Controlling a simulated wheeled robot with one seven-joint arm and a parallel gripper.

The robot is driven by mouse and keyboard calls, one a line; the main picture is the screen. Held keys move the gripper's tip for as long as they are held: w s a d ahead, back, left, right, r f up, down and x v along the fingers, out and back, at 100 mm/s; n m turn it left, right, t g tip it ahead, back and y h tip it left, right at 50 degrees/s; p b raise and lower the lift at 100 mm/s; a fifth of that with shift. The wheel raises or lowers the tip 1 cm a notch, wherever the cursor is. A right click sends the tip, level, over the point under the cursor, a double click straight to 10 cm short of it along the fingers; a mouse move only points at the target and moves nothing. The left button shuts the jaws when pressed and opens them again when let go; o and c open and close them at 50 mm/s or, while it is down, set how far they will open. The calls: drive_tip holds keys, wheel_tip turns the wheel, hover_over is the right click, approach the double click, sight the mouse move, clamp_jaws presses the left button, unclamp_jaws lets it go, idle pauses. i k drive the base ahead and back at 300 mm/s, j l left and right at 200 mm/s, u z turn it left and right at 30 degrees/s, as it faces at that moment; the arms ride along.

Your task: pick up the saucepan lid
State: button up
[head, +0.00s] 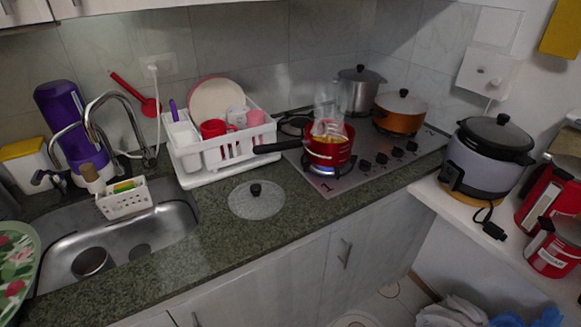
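A round glass lid (240,205) with a black knob lies flat on the dark green counter, between the sink and the stove. It is the loose lid nearest the red saucepan (322,151). The red saucepan has no lid on it and stands on the front left burner over a blue flame. Its black handle points left toward the dish rack, and steam rises from it. My gripper is not in view.
A white dish rack (228,152) with dishes stands behind the lid. The sink (130,252) is to its left. An orange lidded pot (400,112) and a steel lidded pot (358,92) stand at the back. Counter (240,240) in front of the lid is clear.

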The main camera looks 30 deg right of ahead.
sight(253, 199)
drive_tip(key=i+j+u, duration=0.5)
drive_tip(key=i, duration=0.25)
